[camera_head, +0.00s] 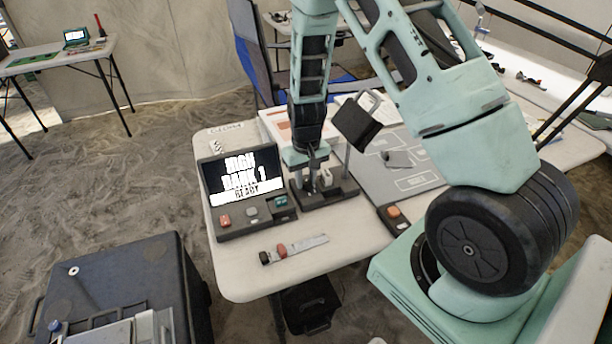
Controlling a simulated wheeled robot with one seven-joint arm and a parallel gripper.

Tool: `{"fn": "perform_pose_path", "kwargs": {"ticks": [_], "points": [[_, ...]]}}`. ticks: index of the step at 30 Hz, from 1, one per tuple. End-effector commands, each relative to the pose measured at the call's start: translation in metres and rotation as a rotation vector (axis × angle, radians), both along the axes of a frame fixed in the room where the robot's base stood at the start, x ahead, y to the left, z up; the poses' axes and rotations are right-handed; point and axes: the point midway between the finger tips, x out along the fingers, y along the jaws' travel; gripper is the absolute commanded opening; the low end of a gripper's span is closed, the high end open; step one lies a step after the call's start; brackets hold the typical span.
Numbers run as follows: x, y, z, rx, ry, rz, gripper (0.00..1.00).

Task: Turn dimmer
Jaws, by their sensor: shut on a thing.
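My gripper (313,174) points down at the dark base (340,188) of a stand on the white table. Its fingers are shut on a small part of this base, which looks like the dimmer. The dimmer itself is mostly hidden by the fingers, so its turn angle cannot be read. A thin post rises from the base to a tilted black lamp head (357,124) with a grey handle. A small light-coloured piece (326,178) shows beside the fingers.
Left of the base stands a console with a lit screen (241,175) whose last line reads READY. A ruler-like strip (302,245) lies in front. A grey mat (415,185) is to the right, with an orange-buttoned box (393,212). A dark case (120,275) stands front left.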

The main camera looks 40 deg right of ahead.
Motion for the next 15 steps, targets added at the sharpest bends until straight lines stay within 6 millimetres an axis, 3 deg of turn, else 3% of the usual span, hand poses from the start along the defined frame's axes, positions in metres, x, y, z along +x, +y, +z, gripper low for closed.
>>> {"fn": "perform_pose_path", "kwargs": {"ticks": [15], "points": [[0.0010, -0.0004, 0.0025, -0.001, -0.003, -0.492, 0.02]]}}
